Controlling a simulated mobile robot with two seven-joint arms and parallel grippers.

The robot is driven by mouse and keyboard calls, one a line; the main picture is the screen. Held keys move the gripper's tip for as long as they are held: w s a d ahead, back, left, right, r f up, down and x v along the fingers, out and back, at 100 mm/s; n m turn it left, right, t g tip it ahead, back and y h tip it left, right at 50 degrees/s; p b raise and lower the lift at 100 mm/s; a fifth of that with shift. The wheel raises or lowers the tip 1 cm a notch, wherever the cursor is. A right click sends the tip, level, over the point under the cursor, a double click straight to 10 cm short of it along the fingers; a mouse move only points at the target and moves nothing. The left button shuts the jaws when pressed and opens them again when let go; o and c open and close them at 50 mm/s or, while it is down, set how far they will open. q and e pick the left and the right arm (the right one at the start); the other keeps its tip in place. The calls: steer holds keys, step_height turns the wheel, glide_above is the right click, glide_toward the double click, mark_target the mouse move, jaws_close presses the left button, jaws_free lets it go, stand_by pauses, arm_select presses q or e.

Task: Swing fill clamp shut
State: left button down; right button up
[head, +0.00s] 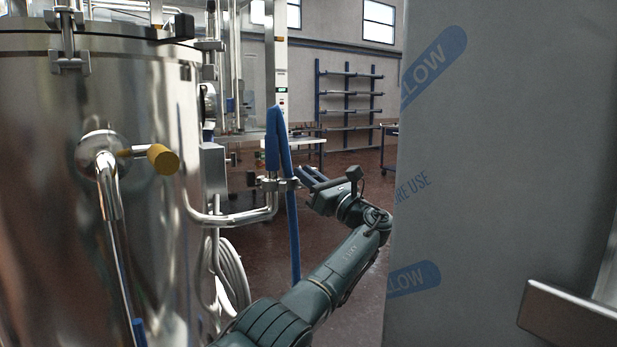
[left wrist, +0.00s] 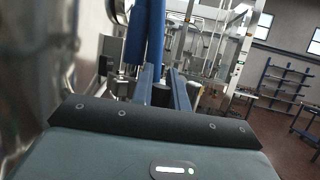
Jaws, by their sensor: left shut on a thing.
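The fill clamp (head: 272,184) is a small metal fitting where the blue hose (head: 278,140) meets the steel pipe beside the tank. My left gripper (head: 304,178) reaches it from the right and is shut on a part of it, probably its handle; the fingers hide most of that part. In the left wrist view the two fingers (left wrist: 164,82) point ahead at the fitting, with the blue hose (left wrist: 146,35) just left of them. I cannot tell how far the clamp is swung. My right gripper is not in view.
A large steel tank (head: 60,200) with a yellow-knobbed valve (head: 162,158) fills the left. A tall grey panel (head: 480,170) blocks the right, with a metal bar (head: 570,315) low in front. A blue rack (head: 348,105) stands far back. Open reddish floor lies between.

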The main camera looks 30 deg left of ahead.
arm_select(q)
steer(key=c, duration=1.4)
jaws_free()
steer(key=shift+o, duration=0.2)
step_height(320, 180, up, 10)
